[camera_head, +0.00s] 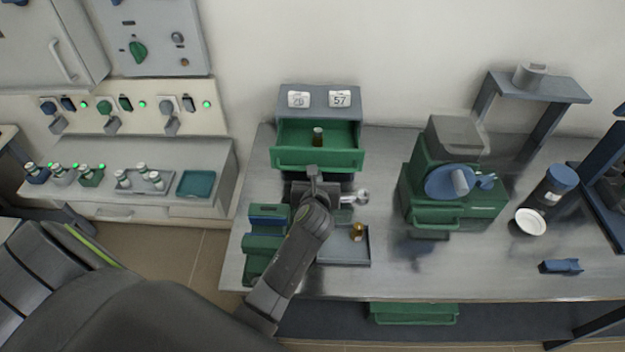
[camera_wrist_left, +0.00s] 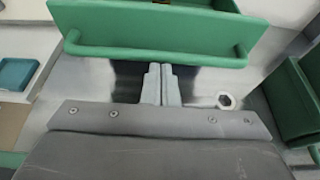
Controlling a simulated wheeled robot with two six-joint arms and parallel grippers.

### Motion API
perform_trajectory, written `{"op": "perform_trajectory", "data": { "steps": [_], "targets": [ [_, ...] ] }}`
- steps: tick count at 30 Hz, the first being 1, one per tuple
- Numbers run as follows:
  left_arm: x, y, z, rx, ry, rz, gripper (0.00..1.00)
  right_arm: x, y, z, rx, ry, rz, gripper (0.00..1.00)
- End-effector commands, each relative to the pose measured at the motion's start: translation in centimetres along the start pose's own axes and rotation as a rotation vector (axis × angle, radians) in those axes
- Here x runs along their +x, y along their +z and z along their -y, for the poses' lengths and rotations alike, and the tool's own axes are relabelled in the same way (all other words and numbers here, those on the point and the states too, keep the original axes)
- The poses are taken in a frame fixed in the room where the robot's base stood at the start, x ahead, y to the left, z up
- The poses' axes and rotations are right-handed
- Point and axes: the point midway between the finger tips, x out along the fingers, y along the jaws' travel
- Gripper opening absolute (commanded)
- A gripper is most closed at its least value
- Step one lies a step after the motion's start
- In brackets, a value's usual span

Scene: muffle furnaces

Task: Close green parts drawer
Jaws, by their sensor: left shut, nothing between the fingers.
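The green parts drawer (camera_head: 318,158) is pulled out of the blue-grey cabinet (camera_head: 320,100) at the back of the bench. Whether the fingertips touch the drawer front cannot be told. My right gripper is not in view.
A metal tray (camera_head: 343,258) with a brass part (camera_head: 358,232) lies near my left arm. A green block-like holder (camera_head: 262,252) stands to its left. A green machine with a blue disc (camera_head: 450,185) stands to the right. Open bench lies between the tray and the machine.

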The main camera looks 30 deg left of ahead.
Motion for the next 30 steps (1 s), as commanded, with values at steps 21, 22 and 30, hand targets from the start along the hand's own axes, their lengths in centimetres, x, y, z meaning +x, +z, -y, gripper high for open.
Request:
{"op": "perform_trajectory", "data": {
  "steps": [21,22,30],
  "targets": [
    [4.4,2.0,0.2,0.003,-0.003,0.002,0.00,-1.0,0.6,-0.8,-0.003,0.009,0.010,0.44],
    [4.9,2.1,0.2,0.004,-0.002,0.001,0.00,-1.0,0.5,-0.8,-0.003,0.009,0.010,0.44],
    [9.6,3.7,0.2,0.002,-0.001,0.000,0.00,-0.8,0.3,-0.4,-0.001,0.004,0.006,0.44]
  ]
}}
